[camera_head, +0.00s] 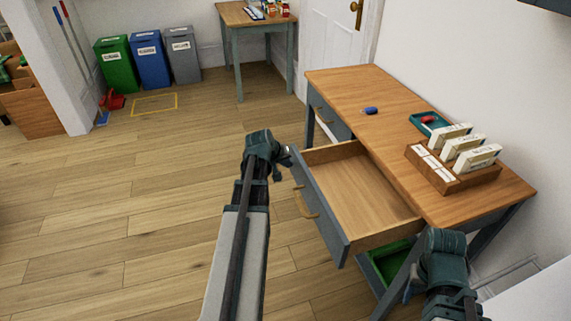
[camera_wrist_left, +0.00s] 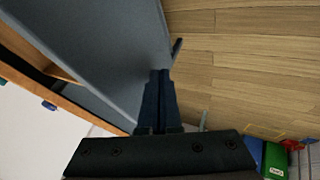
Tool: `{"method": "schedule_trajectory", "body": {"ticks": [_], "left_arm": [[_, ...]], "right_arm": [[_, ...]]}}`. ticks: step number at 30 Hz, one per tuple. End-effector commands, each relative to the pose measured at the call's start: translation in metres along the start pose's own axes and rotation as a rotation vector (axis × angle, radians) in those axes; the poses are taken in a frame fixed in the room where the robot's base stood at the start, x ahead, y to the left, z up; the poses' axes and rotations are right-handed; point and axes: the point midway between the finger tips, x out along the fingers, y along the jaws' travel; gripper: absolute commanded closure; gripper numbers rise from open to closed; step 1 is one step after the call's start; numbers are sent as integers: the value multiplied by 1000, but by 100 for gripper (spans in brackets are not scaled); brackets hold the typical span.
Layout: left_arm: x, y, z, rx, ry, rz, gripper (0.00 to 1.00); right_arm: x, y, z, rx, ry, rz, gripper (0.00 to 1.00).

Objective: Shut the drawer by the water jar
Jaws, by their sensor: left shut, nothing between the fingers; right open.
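The desk drawer (camera_head: 362,190) is pulled out and open, with a bare wooden inside, a blue-grey front panel (camera_head: 320,208) and a brass-coloured handle (camera_head: 304,203). My left gripper (camera_head: 284,166) is shut and empty, close to the far end of the drawer front on its outer side. In the left wrist view, its closed fingers (camera_wrist_left: 161,76) overlap the edge of the grey panel (camera_wrist_left: 100,45); I cannot tell whether they touch it. My right gripper (camera_head: 411,284) is open at the near end of the desk. I cannot make out a water jar.
The wooden desk (camera_head: 365,90) carries a blue object (camera_head: 370,111), a teal tray (camera_head: 416,121) and a wooden box (camera_head: 464,183) of cards. A second drawer (camera_head: 328,113) sits closed farther along. A green bin (camera_head: 386,264) is below. Floor to the left is clear.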

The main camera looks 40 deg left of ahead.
Motion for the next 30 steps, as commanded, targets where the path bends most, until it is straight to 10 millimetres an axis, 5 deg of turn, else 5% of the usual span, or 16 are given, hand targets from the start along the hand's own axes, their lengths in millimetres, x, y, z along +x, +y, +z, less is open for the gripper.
{"method": "schedule_trajectory", "body": {"ticks": [8, 30], "left_arm": [[9, 17, -1, 3, -1, 2, 100], [105, 196, -1, 2, -1, 1, 100]], "right_arm": [[0, 0, 0, 0, 0, 0, 50], [0, 0, 0, 0, 0, 0, 50]]}}
